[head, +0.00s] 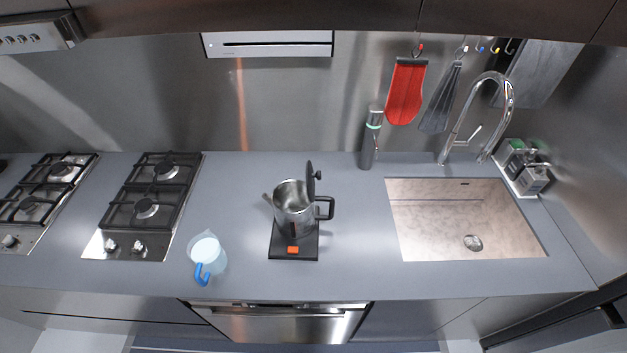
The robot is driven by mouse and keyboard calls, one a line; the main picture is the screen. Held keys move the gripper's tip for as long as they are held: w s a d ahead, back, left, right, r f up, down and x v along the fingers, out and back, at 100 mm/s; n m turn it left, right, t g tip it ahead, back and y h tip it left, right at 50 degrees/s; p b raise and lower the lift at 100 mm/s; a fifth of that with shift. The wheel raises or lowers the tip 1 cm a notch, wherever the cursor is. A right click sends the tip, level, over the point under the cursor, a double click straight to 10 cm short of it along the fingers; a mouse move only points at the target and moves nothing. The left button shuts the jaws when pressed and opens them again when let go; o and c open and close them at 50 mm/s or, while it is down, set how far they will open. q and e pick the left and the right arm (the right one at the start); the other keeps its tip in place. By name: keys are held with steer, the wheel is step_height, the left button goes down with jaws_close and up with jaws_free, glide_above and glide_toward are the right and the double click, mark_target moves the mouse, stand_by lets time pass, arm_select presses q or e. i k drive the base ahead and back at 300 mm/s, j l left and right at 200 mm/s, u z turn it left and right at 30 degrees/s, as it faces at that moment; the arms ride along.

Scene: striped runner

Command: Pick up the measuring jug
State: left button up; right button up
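The measuring jug (208,251) stands on the grey counter in the head view, left of centre and close to the front edge. It is clear and pale, with a blue handle (202,274) that points toward the front edge. Its inside looks whitish; I cannot tell what is in it. Nothing touches it. Neither of my grippers shows in the head view.
A steel kettle (294,211) with its lid raised stands on a black base right of the jug. Gas hobs (150,205) lie to the left. A sink (440,225) with a tall tap is at the right. The counter (355,270) between kettle and sink is clear.

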mark_target(206, 252)
steer(key=u, duration=1.15)
